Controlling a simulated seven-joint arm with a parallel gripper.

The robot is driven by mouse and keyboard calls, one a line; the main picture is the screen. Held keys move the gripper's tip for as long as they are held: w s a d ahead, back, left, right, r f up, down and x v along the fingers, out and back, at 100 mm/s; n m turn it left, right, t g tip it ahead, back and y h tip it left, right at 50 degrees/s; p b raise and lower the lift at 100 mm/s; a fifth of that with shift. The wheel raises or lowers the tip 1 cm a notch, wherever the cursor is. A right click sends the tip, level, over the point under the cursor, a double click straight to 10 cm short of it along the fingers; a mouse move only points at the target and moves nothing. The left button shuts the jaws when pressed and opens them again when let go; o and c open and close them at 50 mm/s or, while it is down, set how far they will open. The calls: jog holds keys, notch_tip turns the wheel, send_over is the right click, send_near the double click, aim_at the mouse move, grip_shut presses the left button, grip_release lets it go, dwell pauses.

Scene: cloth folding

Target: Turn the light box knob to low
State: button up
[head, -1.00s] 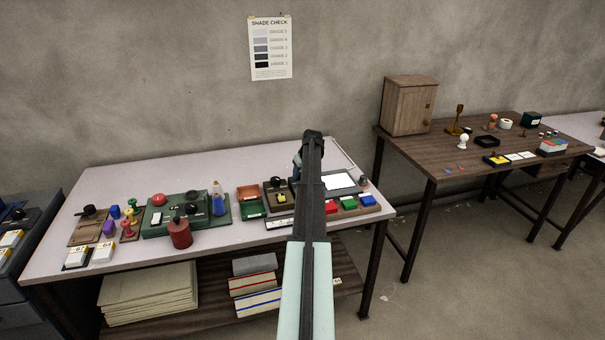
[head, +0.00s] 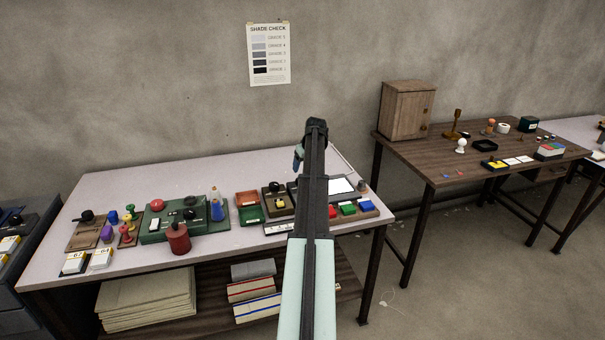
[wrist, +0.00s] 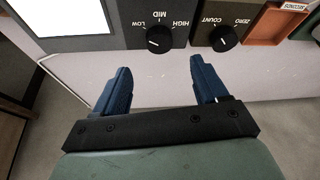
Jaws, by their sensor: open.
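The light box has a bright white panel (wrist: 68,14) and a dark control strip with a round black knob (wrist: 159,39) marked LOW, MID and HIGH in the wrist view. A small white mark shows on the knob, but I cannot tell for sure which label it points to. In the head view the light box's lit panel (head: 341,186) lies right of my arm, which hides part of the box. My gripper (wrist: 161,76) is open, its two blue fingers apart and empty. In the picture the knob sits beyond the gap between the fingertips, not touched.
A second dark unit with a COUNT/ZERO knob (wrist: 223,38) sits right beside the light box in the wrist view. An orange tray (wrist: 276,24) is farther right. In the head view, red, green and blue blocks (head: 348,209) stand in front of the light box.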

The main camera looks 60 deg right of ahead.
jog(key=shift+v, duration=2.6)
jog(key=a+f+n+g, duration=0.2)
jog(key=a+f, duration=0.4)
jog(key=a, duration=0.8)
jog(key=a+f+n+g+h, duration=0.1)
jog(key=a+f+n, duration=0.35)
jog(key=a, duration=0.85)
jog(key=a+f+n+g, duration=0.15)
jog(key=a+f, duration=0.55)
jog(key=a, duration=0.7)
jog(key=s+a+f+g+y, duration=0.2)
jog(key=s+a+f, duration=0.1)
jog(key=a+f, duration=1.9)
jog(key=s+a+f+g, duration=0.2)
jog(key=s+a+f, duration=0.5)
jog(key=s+a, duration=0.2)
jog(key=s+a+f+m+g+y, duration=0.1)
jog(key=s+a+f+g, duration=0.1)
jog(key=s+a+f, duration=0.5)
jog(key=s+a, duration=0.2)
jog(key=s, duration=0.1)
jog(key=shift+s+a, duration=0.2)
